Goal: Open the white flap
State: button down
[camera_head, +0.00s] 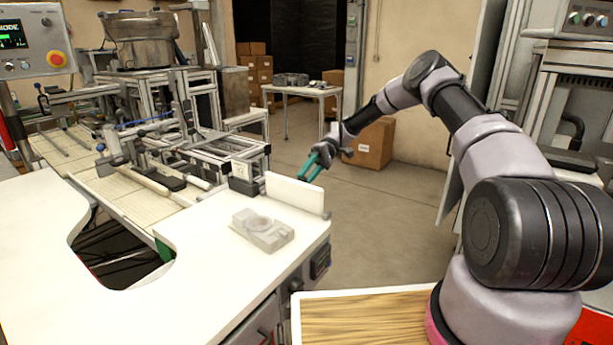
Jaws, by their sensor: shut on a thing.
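The white flap (290,193) stands upright as a low panel along the back right edge of the white worktable (215,285). My gripper (307,178), with teal fingers, comes down from the upper right to the flap's top edge. It is shut on the flap there, with one finger to either side as far as I can see. The exact contact at the fingertips is small and partly hidden by the flap.
A pale grey block with a round recess (262,230) lies on the worktable in front of the flap. A metal frame mechanism (222,155) stands left of the flap. A cardboard box (370,145) stands on the floor behind my gripper. Open floor lies right of the worktable.

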jog(key=shift+d+f, duration=0.15)
jog(key=shift+f, duration=0.2)
jog(key=c, duration=0.6)
grip_release()
jog(key=shift+r, duration=0.1)
jog(key=v, duration=1)
jog(key=shift+w+d+r, duration=0.15)
jog(key=shift+w, duration=0.2)
